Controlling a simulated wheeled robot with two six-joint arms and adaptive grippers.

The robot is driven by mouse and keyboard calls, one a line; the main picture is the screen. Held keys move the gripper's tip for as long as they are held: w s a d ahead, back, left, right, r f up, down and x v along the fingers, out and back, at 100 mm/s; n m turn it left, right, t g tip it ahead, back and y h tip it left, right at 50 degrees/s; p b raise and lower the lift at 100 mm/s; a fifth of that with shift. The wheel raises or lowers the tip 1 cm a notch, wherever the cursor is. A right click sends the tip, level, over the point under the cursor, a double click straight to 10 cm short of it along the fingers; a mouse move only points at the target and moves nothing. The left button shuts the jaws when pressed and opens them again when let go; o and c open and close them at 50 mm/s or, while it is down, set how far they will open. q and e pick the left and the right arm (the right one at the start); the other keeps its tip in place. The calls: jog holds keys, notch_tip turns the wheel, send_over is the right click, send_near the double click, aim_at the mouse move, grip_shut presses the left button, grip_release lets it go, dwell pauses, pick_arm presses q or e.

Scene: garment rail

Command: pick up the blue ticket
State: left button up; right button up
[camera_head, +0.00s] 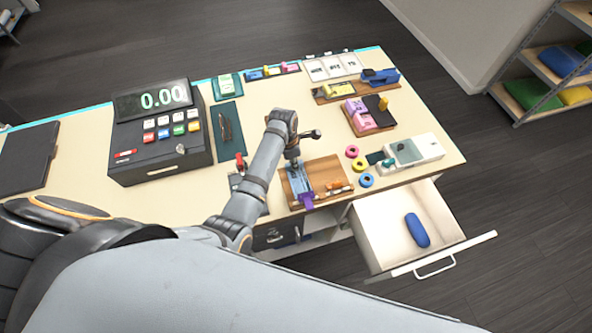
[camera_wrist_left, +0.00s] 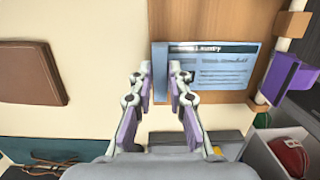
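The blue ticket (camera_head: 300,183) lies on a wooden board (camera_head: 325,172) near the front edge of the counter. In the left wrist view the printed light-blue ticket (camera_wrist_left: 222,66) lies flat on the board, right of the fingers. My left gripper (camera_head: 295,163) reaches down over the ticket's far end and hides part of it. In the left wrist view my left gripper (camera_wrist_left: 160,74) has its fingers apart, on either side of a slate-blue strip at the ticket's left end. I cannot tell whether they touch it. My right gripper is not in view.
A purple piece (camera_head: 307,201) sits at the board's front. A cash register (camera_head: 160,135) stands left. Coloured tape rings (camera_head: 359,164) and a white device (camera_head: 412,151) stand right. An open drawer (camera_head: 445,226) holding a blue case (camera_head: 417,230) juts out at the front right.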

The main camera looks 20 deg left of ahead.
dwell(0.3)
pick_arm(q)
jog(key=shift+r, duration=7.5)
